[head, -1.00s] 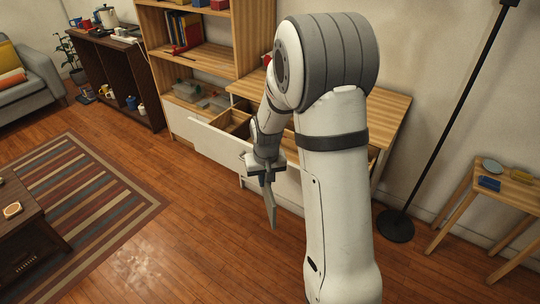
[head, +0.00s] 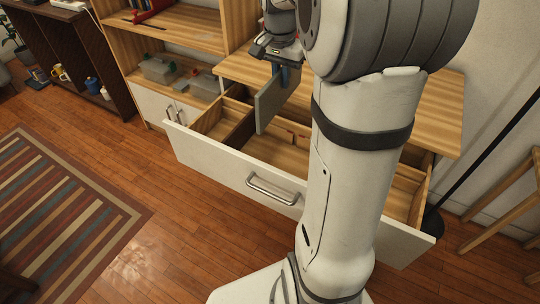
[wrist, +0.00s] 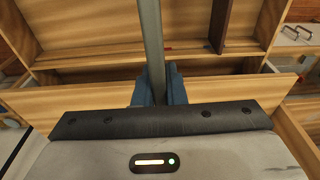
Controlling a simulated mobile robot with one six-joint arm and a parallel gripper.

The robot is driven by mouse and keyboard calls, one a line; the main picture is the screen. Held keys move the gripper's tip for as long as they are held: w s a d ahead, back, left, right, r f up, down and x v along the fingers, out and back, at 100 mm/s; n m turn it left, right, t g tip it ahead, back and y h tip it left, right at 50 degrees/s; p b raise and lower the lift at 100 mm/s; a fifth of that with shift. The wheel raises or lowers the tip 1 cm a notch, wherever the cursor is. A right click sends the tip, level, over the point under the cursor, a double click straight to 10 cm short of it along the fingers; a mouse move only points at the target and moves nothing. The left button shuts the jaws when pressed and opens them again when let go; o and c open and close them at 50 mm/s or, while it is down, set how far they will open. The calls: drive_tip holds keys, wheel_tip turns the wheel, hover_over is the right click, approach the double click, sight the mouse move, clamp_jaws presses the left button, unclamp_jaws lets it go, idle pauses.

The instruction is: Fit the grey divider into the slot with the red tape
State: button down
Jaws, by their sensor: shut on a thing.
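My gripper (head: 283,72) is shut on the grey divider (head: 269,102), with its blue fingers on either side of the upper edge. The divider hangs roughly upright over the open drawer (head: 220,165); whether its lower edge touches anything is unclear. In the wrist view my gripper (wrist: 158,88) holds the divider (wrist: 152,40), seen edge-on as a narrow grey strip running away over the drawer. A small red mark, perhaps the red tape (wrist: 168,48), shows just right of the divider on a wooden edge. The slot itself cannot be made out.
The drawer has wooden inner walls, and a dark brown partition (wrist: 219,25) stands right of the held divider. The desk top (head: 440,105) overhangs the drawer's back. A shelf (head: 185,50) with clear boxes (head: 158,69) stands to the left. The floor before the drawer is open.

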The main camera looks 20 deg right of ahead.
drive_tip(key=shift+d+f, duration=0.3)
drive_tip(key=shift+f, duration=0.1)
wheel_tip(320, 180, down, 27)
drive_tip(key=b, duration=0.4)
drive_tip(key=shift+f, duration=0.2)
drive_tip(key=c, duration=1.5)
unclamp_jaws()
drive_tip(key=shift+r, duration=0.1)
